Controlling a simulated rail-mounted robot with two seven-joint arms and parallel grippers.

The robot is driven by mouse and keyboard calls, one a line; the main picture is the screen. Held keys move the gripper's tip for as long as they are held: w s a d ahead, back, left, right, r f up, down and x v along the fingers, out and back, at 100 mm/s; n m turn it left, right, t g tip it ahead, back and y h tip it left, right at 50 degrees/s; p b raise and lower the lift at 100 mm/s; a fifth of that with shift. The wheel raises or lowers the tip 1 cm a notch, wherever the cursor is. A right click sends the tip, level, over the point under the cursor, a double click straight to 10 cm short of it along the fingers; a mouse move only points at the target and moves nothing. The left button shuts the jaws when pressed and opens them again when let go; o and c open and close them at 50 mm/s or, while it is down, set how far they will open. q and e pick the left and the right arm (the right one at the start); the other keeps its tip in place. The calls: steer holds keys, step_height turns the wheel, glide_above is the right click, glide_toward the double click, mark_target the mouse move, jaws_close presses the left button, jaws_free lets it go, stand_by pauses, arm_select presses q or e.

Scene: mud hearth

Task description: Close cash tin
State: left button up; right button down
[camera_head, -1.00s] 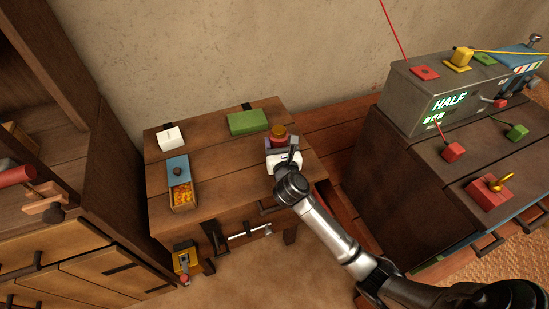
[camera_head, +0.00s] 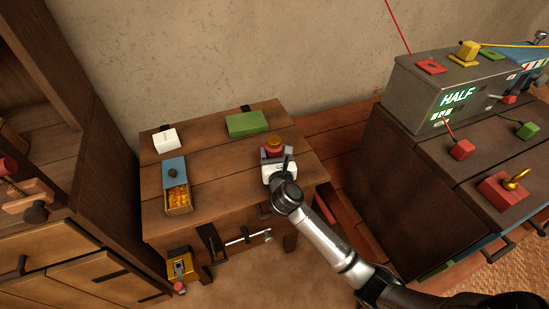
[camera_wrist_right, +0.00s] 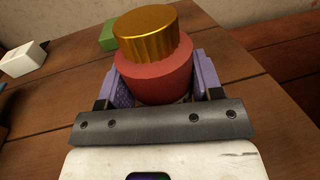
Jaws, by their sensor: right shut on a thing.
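My right gripper (camera_head: 272,156) is shut on a round red tin (camera_wrist_right: 153,75) with a ridged gold lid (camera_wrist_right: 147,33), near the right side of the small wooden table. In the right wrist view the two purple finger pads sit on either side of the red body. The gold lid sits on top of the red body. Its underside is hidden. A small box (camera_head: 179,201) with orange-gold contents stands at the table's left, partly covered by a blue lid (camera_head: 174,167) with a dark knob. I cannot tell which is the cash tin. My left gripper is not in view.
A green box (camera_head: 248,124) and a white box (camera_head: 166,139) stand at the back of the wooden table (camera_head: 220,165). The table's middle is clear. A grey machine (camera_head: 450,90) reading HALF stands right. A dark cabinet (camera_head: 75,200) stands left.

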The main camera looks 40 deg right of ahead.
steer(key=shift+f, duration=0.2)
steer(key=shift+c, duration=1.4)
jaws_free()
steer(key=shift+s+a+r+p, duration=0.15)
steer(key=shift+r+p, duration=0.1)
steer(key=shift+p, duration=0.1)
steer(key=p+v, duration=0.4)
steer(key=v, duration=0.6)
steer(key=shift+s+a, duration=0.1)
steer(key=shift+s, duration=0.15)
steer(key=shift+s+a, duration=0.3)
steer(key=shift+s, duration=0.2)
